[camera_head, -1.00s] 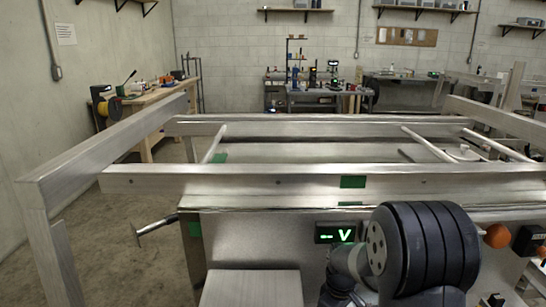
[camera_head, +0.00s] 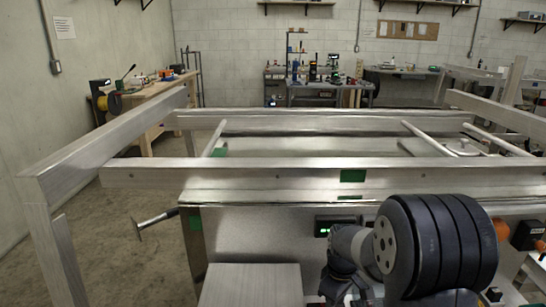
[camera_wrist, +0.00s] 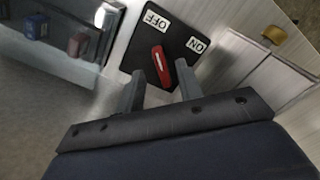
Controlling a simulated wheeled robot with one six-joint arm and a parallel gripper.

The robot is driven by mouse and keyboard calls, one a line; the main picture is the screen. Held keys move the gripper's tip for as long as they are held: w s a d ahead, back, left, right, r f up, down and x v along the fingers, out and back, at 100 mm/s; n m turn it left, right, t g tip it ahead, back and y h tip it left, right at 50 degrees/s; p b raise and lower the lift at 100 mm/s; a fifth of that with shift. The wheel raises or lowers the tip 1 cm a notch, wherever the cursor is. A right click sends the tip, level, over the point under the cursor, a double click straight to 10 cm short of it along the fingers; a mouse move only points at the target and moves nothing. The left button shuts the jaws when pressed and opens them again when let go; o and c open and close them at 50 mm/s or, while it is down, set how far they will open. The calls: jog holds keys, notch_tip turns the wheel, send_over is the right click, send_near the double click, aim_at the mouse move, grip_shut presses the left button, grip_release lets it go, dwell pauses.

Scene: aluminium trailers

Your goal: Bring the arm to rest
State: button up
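My gripper (camera_wrist: 161,84) is open in the wrist view, its two grey fingers apart with nothing held between them. Just beyond the fingertips is a black switch plate (camera_wrist: 136,60) with OFF and ON labels and a red handle (camera_wrist: 160,62). I cannot tell whether a finger touches the handle. In the head view my arm's black ribbed joint shows at the lower right; my gripper is hidden there.
An aluminium trailer frame (camera_head: 250,175) spans the head view in front of me. A hammer-like tool (camera_head: 155,220) sticks out at the left. Workbenches (camera_head: 330,90) stand at the back. Floor is clear at left.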

notch_tip(320, 180, down, 4)
jog(key=shift+r, duration=0.1)
jog(key=shift+r+m, duration=0.15)
jog(key=shift+m, duration=0.65)
jog(key=shift+s+a+m, duration=0.1)
jog(key=shift+a+m, duration=0.05)
jog(key=shift+m, duration=0.85)
jog(key=shift+s+a+m, duration=0.1)
jog(key=shift+m, duration=0.9)
